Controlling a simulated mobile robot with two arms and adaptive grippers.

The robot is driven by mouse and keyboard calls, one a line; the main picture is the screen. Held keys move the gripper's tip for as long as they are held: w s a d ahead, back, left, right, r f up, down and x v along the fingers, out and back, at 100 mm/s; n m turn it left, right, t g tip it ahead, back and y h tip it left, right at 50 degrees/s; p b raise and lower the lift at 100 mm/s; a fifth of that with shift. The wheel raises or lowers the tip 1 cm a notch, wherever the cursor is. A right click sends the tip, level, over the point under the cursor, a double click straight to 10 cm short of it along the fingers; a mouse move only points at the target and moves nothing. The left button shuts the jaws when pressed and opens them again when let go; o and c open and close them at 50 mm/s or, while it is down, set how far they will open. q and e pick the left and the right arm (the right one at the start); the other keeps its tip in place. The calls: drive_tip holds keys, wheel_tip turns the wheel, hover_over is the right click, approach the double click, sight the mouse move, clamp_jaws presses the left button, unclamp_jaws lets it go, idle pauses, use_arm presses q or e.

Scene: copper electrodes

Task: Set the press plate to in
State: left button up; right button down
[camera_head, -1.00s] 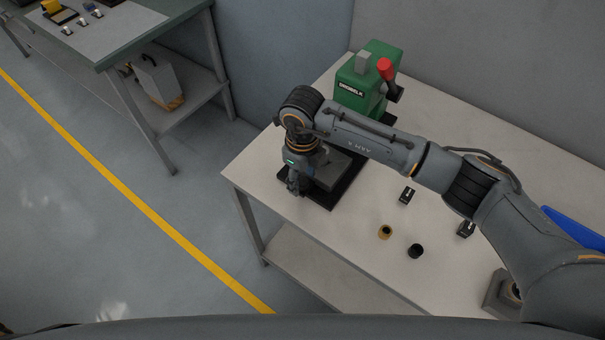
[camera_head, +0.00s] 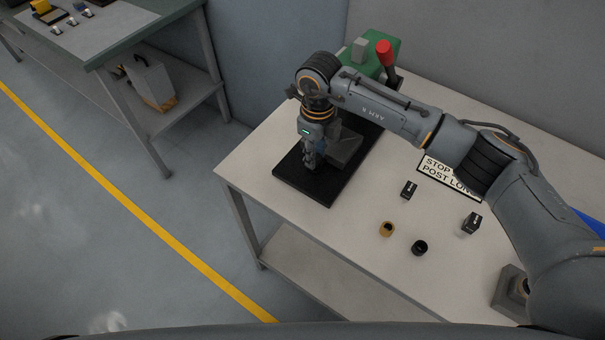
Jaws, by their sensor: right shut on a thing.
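The press stands at the back of the white table; its green body (camera_head: 388,45) has a red-knobbed lever (camera_head: 384,52). Its black base (camera_head: 310,187) reaches toward the table's left edge. The grey press plate (camera_head: 346,150) lies on this base, partly hidden by my right arm, with the front of the base bare. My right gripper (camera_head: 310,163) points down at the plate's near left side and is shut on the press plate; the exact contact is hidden. My left gripper is not in view.
A sign (camera_head: 437,172) is partly behind my arm. Another bench (camera_head: 120,30) stands at the upper left, across open floor.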

sight(327, 146)
drive_tip(key=shift+w+d+f+b, duration=0.1)
drive_tip(key=shift+w+d+b, duration=0.25)
drive_tip(key=shift+w, duration=0.2)
drive_tip(key=shift+w+d+f+b, duration=0.1)
drive_tip(key=shift+w+d+b, duration=0.1)
drive_tip(key=shift+w+d, duration=0.3)
drive_tip(key=shift+w+r, duration=0.2)
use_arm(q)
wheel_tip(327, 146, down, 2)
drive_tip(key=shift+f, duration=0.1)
use_arm(e)
drive_tip(key=c, duration=1)
unclamp_jaws()
drive_tip(key=shift+c, duration=0.2)
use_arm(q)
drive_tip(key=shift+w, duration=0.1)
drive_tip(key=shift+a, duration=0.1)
use_arm(e)
drive_tip(key=shift+s, duration=0.1)
